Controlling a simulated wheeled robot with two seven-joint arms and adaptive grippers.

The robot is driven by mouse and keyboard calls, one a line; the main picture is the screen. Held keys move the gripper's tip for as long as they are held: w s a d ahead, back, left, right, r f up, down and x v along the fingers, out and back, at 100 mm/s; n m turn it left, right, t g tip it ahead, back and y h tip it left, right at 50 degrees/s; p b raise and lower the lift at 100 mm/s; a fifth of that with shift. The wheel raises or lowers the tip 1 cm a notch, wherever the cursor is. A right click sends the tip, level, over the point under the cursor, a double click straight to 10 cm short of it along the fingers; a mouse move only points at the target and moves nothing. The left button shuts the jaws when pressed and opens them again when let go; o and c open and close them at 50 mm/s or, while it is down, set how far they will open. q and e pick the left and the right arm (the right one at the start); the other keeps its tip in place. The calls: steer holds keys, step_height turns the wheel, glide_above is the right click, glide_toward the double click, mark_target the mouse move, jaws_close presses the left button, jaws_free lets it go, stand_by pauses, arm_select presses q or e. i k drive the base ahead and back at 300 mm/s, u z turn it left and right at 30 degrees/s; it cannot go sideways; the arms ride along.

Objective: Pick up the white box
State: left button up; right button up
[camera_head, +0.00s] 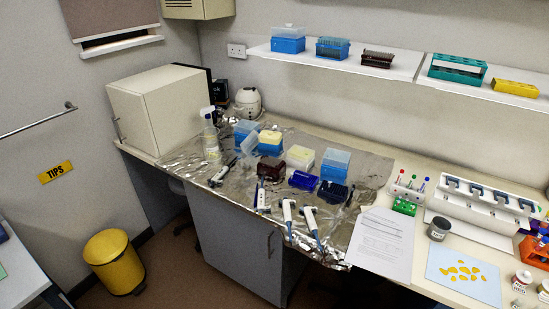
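No box in the camera_head view is plainly labelled as the white box. A large off-white box-like cabinet (142,120) stands at the bench's left end. On the foil, a box with a cream-white top and blue base (270,143) sits behind a dark brown rack (271,168). Another box with a cream-white top (299,158) sits to its right, next to a blue box with a clear lid (335,164). Neither of my grippers is in view, and nothing is seen being held.
Several pipettes (288,215) lie at the foil's front edge. A spray bottle (211,138) stands at its left. A paper sheet (380,243), pipette stand (478,208) and blue mat (462,274) are at right. A wall shelf (345,62) holds racks. A yellow bin (114,262) stands on the floor.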

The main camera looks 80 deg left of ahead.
mark_target(300, 166)
steer(key=u, duration=2.45)
